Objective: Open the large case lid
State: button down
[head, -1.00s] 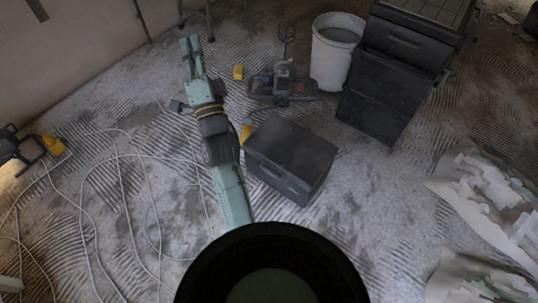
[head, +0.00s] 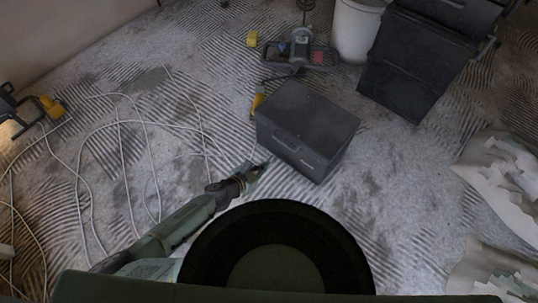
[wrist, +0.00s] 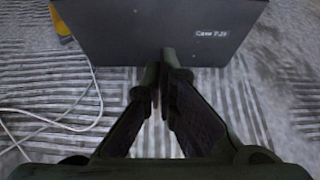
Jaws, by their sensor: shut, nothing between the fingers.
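The large case (head: 318,112) is a dark grey box on the floor, with its lid down and a recessed handle on its front face. In the wrist view the case front (wrist: 150,30) fills the top, with a white label at its right. My gripper (head: 258,168) is in front of the case, near the lower left of its front face. In the wrist view my gripper (wrist: 162,62) has its fingers together with nothing between them, and the tips overlap the lower edge of the case front. I cannot tell if they touch it.
A mixer tool (head: 300,50) lies behind the case, and a white bucket (head: 356,30) and a stack of dark cases (head: 415,75) stand behind right. Loose cables (head: 125,130) cover the floor at left. Torn white sheets (head: 505,175) lie at right.

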jog(key=w+d+f, duration=0.1)
jog(key=w+d, duration=0.4)
jog(key=w, duration=0.2)
jog(key=shift+w+d, duration=0.2)
jog(key=shift+d, duration=0.1)
jog(key=shift+r, duration=0.1)
dwell(0.3)
